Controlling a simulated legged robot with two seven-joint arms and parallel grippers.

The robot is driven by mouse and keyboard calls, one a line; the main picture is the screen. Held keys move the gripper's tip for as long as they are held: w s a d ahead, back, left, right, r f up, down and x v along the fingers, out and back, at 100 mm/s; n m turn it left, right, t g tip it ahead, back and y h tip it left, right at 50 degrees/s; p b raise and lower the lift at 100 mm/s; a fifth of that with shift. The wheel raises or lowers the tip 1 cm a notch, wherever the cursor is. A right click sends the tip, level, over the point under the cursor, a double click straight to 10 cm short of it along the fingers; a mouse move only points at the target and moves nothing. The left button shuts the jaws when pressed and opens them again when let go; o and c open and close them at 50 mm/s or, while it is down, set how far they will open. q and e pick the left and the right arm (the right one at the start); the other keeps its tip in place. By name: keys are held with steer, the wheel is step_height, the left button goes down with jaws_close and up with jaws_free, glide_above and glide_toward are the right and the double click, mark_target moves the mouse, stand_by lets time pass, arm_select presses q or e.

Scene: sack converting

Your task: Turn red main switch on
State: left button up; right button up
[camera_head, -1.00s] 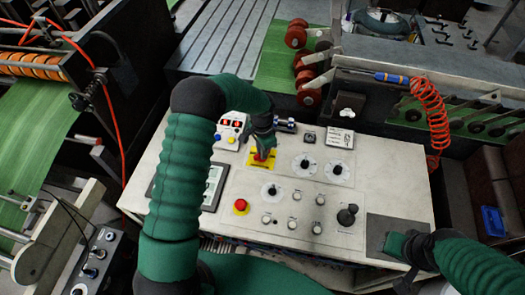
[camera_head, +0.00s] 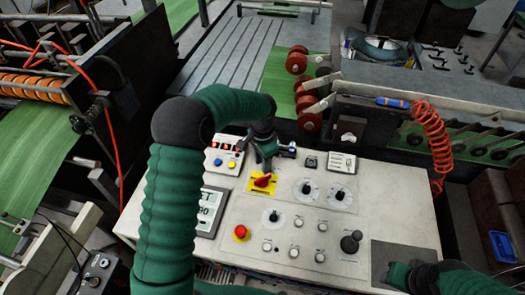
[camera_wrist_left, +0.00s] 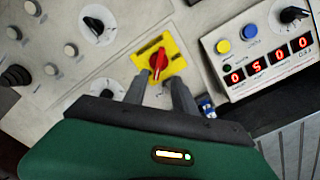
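The red main switch (camera_head: 263,181) is a red rotary knob on a yellow square plate (camera_head: 253,188) on the grey-white control panel. In the left wrist view the red knob (camera_wrist_left: 158,58) sits tilted on its yellow plate, just past my fingertips. My left gripper (camera_head: 266,164) hangs just behind the switch in the head view.
Black rotary knobs (camera_head: 307,188) and a black joystick (camera_head: 350,242) are to the right. A red-digit display box (camera_wrist_left: 272,58) stands beside the switch. A coiled orange hose (camera_head: 432,130) hangs at right.

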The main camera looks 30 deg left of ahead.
arm_select(q)
step_height(320, 180, up, 9)
steer(key=b, duration=0.1)
arm_select(e)
steer(key=shift+f, duration=0.75)
arm_select(q)
steer(key=shift+f, duration=0.15)
arm_select(e)
steer(key=shift+s, duration=0.1)
